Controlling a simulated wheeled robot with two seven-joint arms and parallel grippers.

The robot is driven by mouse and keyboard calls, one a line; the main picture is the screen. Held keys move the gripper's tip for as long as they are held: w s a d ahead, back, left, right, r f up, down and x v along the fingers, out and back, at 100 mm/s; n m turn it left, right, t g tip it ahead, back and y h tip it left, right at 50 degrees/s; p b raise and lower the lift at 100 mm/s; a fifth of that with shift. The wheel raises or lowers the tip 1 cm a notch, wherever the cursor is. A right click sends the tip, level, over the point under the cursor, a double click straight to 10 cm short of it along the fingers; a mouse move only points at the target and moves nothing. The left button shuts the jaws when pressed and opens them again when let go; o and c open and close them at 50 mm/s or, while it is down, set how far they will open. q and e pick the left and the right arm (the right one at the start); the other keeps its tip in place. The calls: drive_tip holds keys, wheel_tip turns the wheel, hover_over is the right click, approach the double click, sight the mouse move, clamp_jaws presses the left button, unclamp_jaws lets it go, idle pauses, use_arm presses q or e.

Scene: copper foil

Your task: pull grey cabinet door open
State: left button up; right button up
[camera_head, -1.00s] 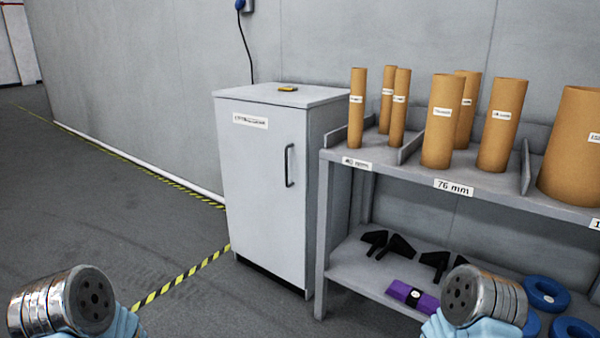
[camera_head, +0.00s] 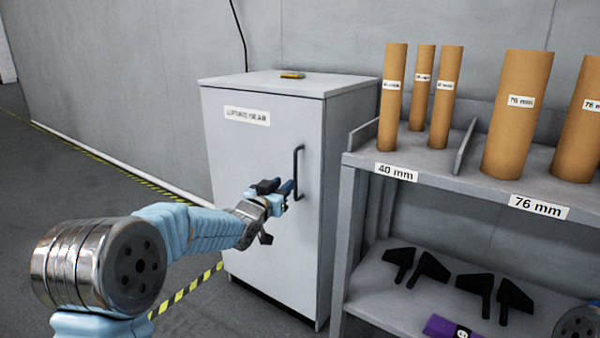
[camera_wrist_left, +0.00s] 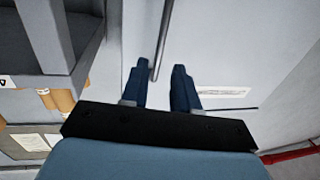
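The grey cabinet (camera_head: 255,185) stands against the wall with its door (camera_head: 240,160) shut. A dark vertical bar handle (camera_head: 297,172) is on the door's right side. My left gripper (camera_head: 287,190) is at the handle's lower part. In the left wrist view, its two blue fingers (camera_wrist_left: 160,80) are apart, and the handle bar (camera_wrist_left: 162,40) runs down between them, closer to the left finger. I cannot tell whether that finger touches the bar. My right gripper is out of view.
A grey shelf rack (camera_head: 355,200) stands close to the cabinet's right, with cardboard tubes (camera_head: 517,115) on top and black brackets (camera_head: 430,268) below. A small yellow-brown object (camera_head: 292,75) lies on the cabinet. Floor left of the cabinet is clear, with yellow-black tape (camera_head: 185,292).

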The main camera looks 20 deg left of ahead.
sight(295, 174)
use_arm(q)
drive_tip(key=w, duration=0.3)
drive_tip(key=w+d, duration=0.1)
drive_tip(key=w, duration=0.2)
drive_tip(key=w+p, duration=0.1)
drive_tip(key=w, duration=0.2)
drive_tip(key=shift+w+d, duration=0.1)
drive_tip(key=shift+d, duration=0.05)
clamp_jaws()
